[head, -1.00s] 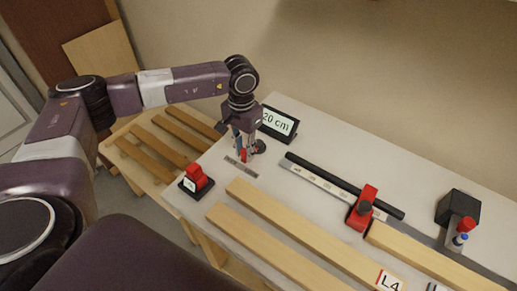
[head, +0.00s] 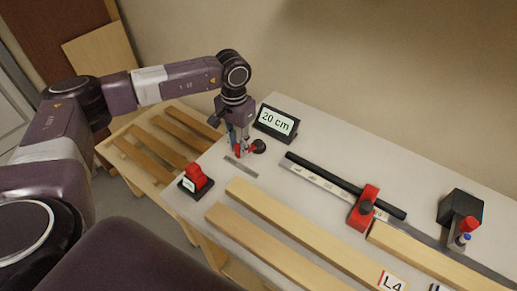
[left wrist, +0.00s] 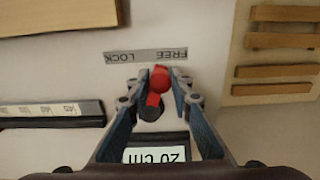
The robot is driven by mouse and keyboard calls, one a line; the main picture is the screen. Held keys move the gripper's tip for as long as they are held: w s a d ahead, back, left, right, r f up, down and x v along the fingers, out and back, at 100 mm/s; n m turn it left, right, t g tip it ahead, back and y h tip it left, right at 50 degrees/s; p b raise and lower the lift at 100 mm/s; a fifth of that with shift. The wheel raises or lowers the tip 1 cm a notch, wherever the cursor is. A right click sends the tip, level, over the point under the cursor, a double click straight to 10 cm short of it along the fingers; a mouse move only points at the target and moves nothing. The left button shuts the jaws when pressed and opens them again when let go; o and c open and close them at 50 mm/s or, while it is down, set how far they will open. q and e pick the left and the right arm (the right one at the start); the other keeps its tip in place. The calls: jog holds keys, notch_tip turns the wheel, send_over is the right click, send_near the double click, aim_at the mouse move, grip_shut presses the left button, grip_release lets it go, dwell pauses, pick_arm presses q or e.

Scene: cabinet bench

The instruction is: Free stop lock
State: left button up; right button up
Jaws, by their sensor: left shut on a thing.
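The red lever (left wrist: 160,80) with a round tip stands out from a dark round pivot (left wrist: 150,112) on the bench. Its tip lies near a metal plate (left wrist: 146,56) marked FREE and LOCK, nearer the FREE end. The plate also shows in the head view (head: 240,167). My left gripper (head: 237,151) points down and is shut on the red lever; its fingers (left wrist: 161,76) lie on both sides of the tip in the left wrist view. A red stop (head: 363,208) with a dark knob sits across the ruler rail (head: 325,182). My right gripper is not in view.
A display (head: 276,123) reading 20 cm stands just behind the gripper. A red switch on a black base (head: 195,182) is in front. Long wooden bars (head: 262,245) lie along the bench front. A black block (head: 460,208) stands at the right.

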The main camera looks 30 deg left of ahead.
pick_arm(q)
jog(key=shift+w+a, duration=0.45)
jog(key=shift+a, duration=0.25)
jog(key=shift+w+a+b, duration=0.25)
jog(key=shift+a+b, duration=0.05)
jog(key=shift+b, duration=0.3)
jog(key=o, duration=0.8)
jog(key=shift+r+p, duration=2.45)
jog(key=shift+r, duration=2.05)
